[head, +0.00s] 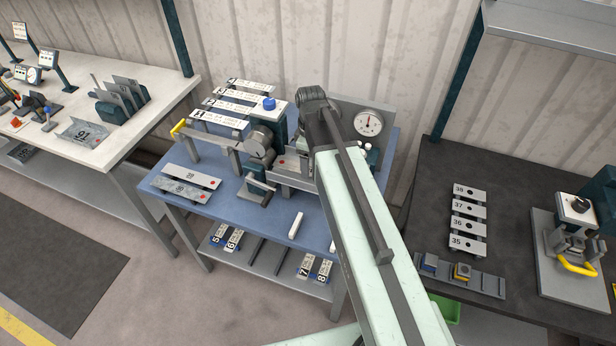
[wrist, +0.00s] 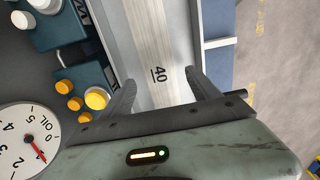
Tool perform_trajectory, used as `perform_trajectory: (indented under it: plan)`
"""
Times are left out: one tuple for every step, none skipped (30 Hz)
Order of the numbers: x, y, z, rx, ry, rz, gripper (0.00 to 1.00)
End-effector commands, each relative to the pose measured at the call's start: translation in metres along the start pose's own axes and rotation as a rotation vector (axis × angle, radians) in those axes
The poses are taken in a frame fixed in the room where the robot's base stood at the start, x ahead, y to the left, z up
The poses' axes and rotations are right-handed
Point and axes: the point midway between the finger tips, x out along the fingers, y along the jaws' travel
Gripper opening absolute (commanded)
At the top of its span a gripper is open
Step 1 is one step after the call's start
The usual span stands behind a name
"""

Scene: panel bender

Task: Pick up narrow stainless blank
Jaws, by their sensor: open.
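A pale, smooth metal strip marked 40 (wrist: 160,50) lies below my gripper in the wrist view and looks like a narrow stainless blank. My gripper (wrist: 164,88) is open, with one dark finger on each side of the strip. I cannot tell whether the fingers touch it. In the head view my arm hides this strip and my fingertips. Two other flat plates lie on the left of the blue bench: a plain grey one (head: 191,176) and a mottled one (head: 186,189).
The blue bench (head: 228,197) carries the bender, with a round dial gauge (head: 368,122) close to my arm. Several labelled bars lie at its back left. A white bench (head: 165,85) stands left, a dark bench (head: 500,165) right with numbered plates (head: 468,213).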

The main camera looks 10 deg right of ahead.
Motion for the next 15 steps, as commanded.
perform_trajectory:
  plan:
    - [0.0144,0.0000,-0.0001,0.000,0.000,0.000,0.71]
    - [0.0156,0.0000,-0.0001,0.000,0.000,0.000,0.71]
    - [0.0156,0.0000,-0.0002,0.000,0.000,0.000,0.71]
    - [0.0147,0.0000,-0.0002,0.000,0.000,0.000,0.71]
    - [0.0135,0.0000,-0.0002,0.000,0.000,0.000,0.71]
    - [0.0123,-0.0001,-0.0003,0.000,0.000,0.000,0.71]
    - [0.0120,-0.0001,-0.0003,0.000,0.000,0.000,0.71]
    - [0.0118,-0.0001,-0.0003,0.000,0.000,0.000,0.71]
    - [0.0118,-0.0001,-0.0004,-0.001,0.000,0.000,0.68]
    - [0.0117,-0.0001,-0.0004,-0.001,0.000,0.000,0.60]
    - [0.0117,-0.0001,-0.0005,-0.001,0.000,0.000,0.51]
    - [0.0117,-0.0002,-0.0005,-0.001,0.000,0.000,0.40]
    - [0.0117,-0.0002,-0.0005,-0.001,0.000,0.000,0.32]
    - [0.0117,-0.0002,-0.0005,-0.001,0.000,0.000,0.24]
    - [0.0117,-0.0003,-0.0006,-0.001,0.000,0.000,0.12]
